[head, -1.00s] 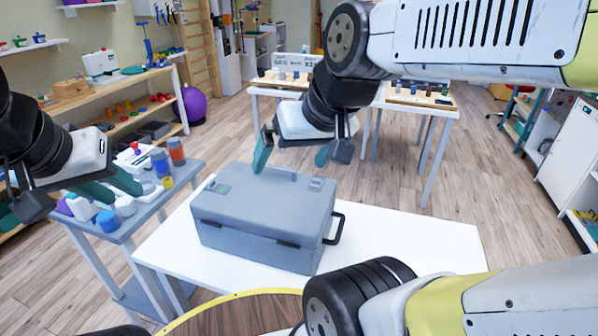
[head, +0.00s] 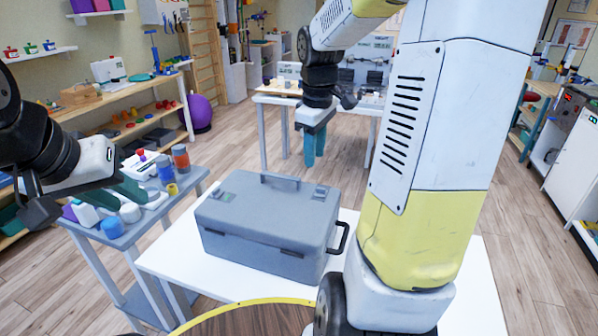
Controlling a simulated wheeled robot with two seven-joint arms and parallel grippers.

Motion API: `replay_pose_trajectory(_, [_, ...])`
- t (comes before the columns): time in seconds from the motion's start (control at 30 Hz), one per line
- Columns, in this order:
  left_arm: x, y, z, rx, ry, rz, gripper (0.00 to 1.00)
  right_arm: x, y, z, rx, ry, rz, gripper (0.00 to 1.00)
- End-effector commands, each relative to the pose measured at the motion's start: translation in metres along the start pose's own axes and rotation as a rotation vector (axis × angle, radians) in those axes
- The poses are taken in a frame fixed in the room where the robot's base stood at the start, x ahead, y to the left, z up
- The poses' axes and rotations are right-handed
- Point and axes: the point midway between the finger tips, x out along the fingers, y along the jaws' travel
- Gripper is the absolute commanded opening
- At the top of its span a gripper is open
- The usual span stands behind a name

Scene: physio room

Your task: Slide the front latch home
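A grey-blue lidded case (head: 265,212) stands shut on a white table (head: 165,262). Two dark front latches show under its lid edge, a left one (head: 214,231) and a right one (head: 291,253); whether either is fully home is too small to tell. My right gripper (head: 315,147) hangs fingers down beyond the case, above and apart from it. Its fingers appear close together, but the angle hides their true gap. My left gripper (head: 122,192) is left of the case, over the side table, with its fingers apart and nothing seen between them.
A round wooden top with a yellow rim (head: 235,304) is at the front. My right arm covers the white table's right part. Open floor lies behind.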

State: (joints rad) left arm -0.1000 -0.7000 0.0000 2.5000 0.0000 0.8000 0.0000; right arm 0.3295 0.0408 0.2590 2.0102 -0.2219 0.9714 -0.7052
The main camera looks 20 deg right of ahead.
Motion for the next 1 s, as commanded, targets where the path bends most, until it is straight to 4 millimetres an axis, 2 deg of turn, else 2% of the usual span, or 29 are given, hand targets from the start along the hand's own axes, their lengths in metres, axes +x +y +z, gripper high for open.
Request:
replay_pose_trajectory(0.03, [0.0,0.0,0.0,0.0,0.0,0.0,0.33,0.016,0.014,0.0,-0.042,-0.023,-0.029,0.33])
replay_pose_trajectory(0.1, [0.0,0.0,0.0,0.0,0.0,0.0,0.33,0.031,0.028,-0.001,-0.103,-0.042,-0.056,0.33])
replay_pose_trajectory(0.3, [0.0,0.0,0.0,0.0,0.0,0.0,0.33,0.056,0.047,0.0,-0.194,-0.062,-0.101,0.33])
replay_pose_trajectory(0.47, [0.0,0.0,0.0,0.0,0.0,0.0,0.33,0.071,0.047,0.002,-0.204,-0.063,-0.106,0.33])
replay_pose_trajectory(0.8, [0.0,0.0,0.0,0.0,0.0,0.0,0.33,0.122,0.042,0.005,-0.201,-0.063,-0.105,0.33])
replay_pose_trajectory(1.0, [0.0,0.0,0.0,0.0,0.0,0.0,0.33,0.134,0.041,0.006,-0.201,-0.062,-0.102,0.33])
